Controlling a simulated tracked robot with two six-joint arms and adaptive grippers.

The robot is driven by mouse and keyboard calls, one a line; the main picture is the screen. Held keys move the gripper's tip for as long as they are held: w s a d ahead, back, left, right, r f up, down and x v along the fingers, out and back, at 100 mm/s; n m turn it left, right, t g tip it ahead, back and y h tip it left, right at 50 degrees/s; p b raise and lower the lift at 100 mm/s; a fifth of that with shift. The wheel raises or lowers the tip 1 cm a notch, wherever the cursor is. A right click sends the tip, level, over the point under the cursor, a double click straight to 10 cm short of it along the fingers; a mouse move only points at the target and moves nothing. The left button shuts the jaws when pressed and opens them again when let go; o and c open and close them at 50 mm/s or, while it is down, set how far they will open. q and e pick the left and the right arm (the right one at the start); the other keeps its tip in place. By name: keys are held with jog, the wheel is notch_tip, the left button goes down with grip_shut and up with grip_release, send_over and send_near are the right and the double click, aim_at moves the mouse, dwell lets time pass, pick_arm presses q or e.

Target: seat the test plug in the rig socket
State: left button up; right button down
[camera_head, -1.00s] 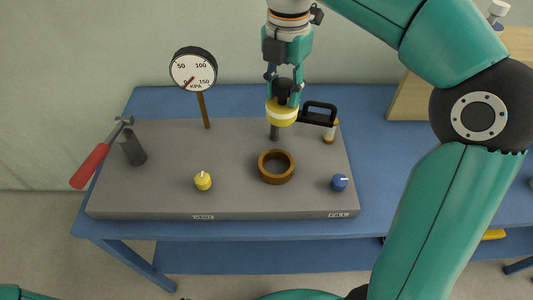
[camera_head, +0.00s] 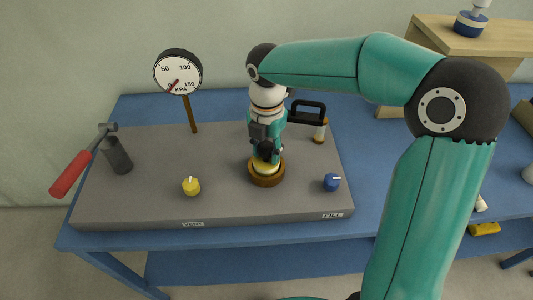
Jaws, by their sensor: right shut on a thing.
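The test plug (camera_head: 266,169), with a yellow band, is at the brown ring-shaped rig socket (camera_head: 267,182) on the grey rig board. My right gripper (camera_head: 266,157) comes down from above and is shut on the top of the plug. The yellow part shows inside the ring's rim, and its lower part is hidden by the ring. It looks about upright; I cannot tell whether it is fully down. My left gripper is out of view.
On the grey board (camera_head: 140,200) are a pressure gauge (camera_head: 178,73), a red-handled lever (camera_head: 72,172), a yellow knob (camera_head: 191,186), a blue knob (camera_head: 331,182) and a black handle (camera_head: 309,107) near the socket. A wooden shelf (camera_head: 470,35) holding a blue-based item (camera_head: 471,24) stands at right.

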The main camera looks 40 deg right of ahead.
jog(key=shift+f, duration=0.65)
jog(key=c, duration=0.7)
grip_release()
jog(key=shift+f, duration=0.1)
notch_tip(320, 180, up, 12)
jog(key=shift+r+p, duration=0.1)
jog(key=shift+p, duration=0.55)
